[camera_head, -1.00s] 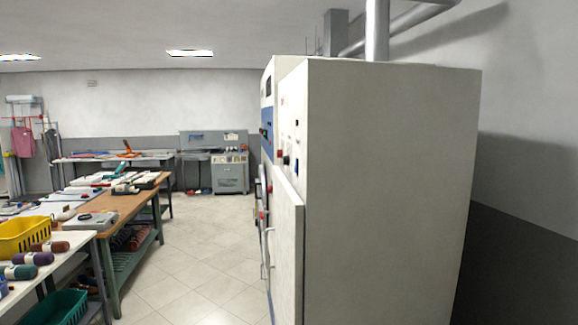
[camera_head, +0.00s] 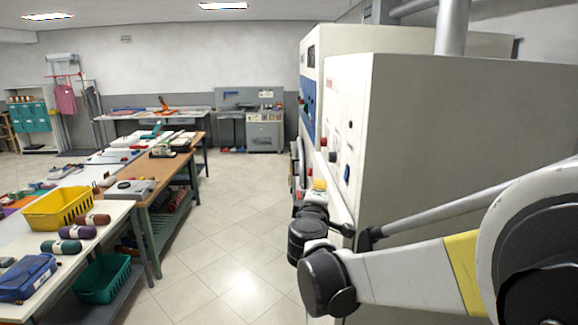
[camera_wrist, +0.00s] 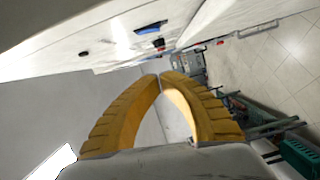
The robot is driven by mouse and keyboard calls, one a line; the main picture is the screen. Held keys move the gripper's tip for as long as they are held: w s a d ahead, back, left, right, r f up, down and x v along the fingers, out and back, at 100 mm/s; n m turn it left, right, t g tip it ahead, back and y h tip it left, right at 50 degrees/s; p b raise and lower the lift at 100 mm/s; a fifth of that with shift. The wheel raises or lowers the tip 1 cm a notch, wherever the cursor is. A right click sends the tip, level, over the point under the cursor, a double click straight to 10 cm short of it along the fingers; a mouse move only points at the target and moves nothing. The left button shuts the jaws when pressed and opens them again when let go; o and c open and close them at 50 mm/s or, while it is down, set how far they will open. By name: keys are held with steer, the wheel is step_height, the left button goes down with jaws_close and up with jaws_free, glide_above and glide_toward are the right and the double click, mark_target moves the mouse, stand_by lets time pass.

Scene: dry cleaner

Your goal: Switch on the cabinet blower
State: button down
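The white cabinet (camera_head: 430,130) stands at the right, its narrow front seen at a steep angle. That front carries a blue control (camera_head: 347,173) and small dark controls above it. In the wrist view the white cabinet face (camera_wrist: 110,40) runs across the top, with a blue-and-black control (camera_wrist: 150,28) and a dark spot at its left. I cannot tell which control is the blower's switch. My gripper (camera_head: 320,184) is in front of the panel, apparently apart from it. In the wrist view its yellow fingers (camera_wrist: 160,75) meet at the tips, with nothing between them.
A second white-and-blue machine (camera_head: 312,75) stands behind the cabinet. Worktables at the left hold a yellow basket (camera_head: 58,208), yarn rolls and a blue pouch (camera_head: 26,278); a green basket (camera_head: 104,278) sits below. The tiled aisle (camera_head: 230,240) is clear.

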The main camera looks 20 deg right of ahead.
mark_target(346, 173)
steer(key=shift+s, duration=0.15)
steer(key=w+d, duration=0.2)
steer(key=d, duration=0.1)
steer(key=w+d+p, duration=0.1)
steer(key=w+d, duration=0.4)
steer(key=shift+w+d+f+p, duration=0.25)
steer(key=shift+d+f+p, duration=0.05)
steer(key=shift+d+p, duration=0.1)
steer(key=shift+w+f, duration=0.1)
steer(key=shift+d, duration=0.1)
